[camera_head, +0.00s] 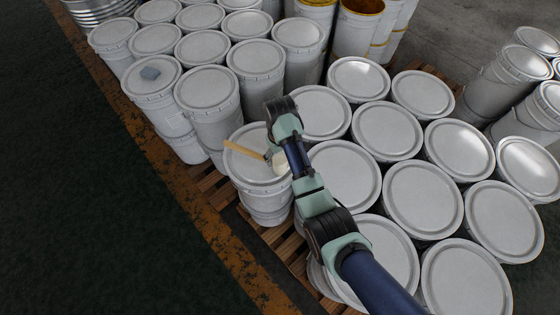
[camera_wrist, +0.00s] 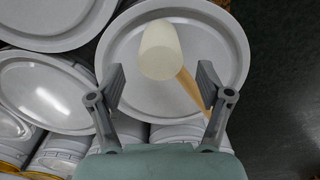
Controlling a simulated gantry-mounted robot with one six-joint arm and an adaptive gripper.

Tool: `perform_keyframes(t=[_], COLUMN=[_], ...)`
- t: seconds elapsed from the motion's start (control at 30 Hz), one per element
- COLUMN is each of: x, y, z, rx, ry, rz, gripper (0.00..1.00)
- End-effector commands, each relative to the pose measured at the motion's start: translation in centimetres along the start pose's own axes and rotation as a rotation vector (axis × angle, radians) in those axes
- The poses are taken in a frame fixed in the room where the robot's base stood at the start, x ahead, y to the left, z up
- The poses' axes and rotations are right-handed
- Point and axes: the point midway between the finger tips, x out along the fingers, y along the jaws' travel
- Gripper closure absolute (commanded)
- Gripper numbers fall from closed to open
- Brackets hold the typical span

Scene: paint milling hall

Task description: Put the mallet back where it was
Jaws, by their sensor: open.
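The mallet (camera_head: 243,150) has a light wooden handle and a pale, cream head. It appears to lie on the white lid of a bucket (camera_head: 250,172) at the front corner of the left group. In the wrist view the mallet (camera_wrist: 160,50) shows its round head, with the handle slanting down to the right. My gripper (camera_head: 273,156) is right by the head in the head view and partly hides the mallet. In the wrist view my gripper (camera_wrist: 161,75) is open, its fingers apart on either side of the mallet. I cannot tell the height gap.
Many white lidded buckets stand close together on wooden pallets (camera_head: 207,185). An open bucket with a yellow rim (camera_head: 360,8) stands at the back. The dark green floor (camera_head: 80,200) at left is clear.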

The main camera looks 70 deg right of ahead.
Motion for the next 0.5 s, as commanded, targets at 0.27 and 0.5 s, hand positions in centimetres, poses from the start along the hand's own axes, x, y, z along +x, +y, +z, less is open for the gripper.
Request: perform_keyframes(t=[0.27,0.5], x=[-4.3,-4.5], y=[0.0,0.0], z=[0.0,0.0], rx=[0.0,0.0], ry=[-0.001,-0.001], rz=[0.0,0.0], gripper=[0.22,0.22])
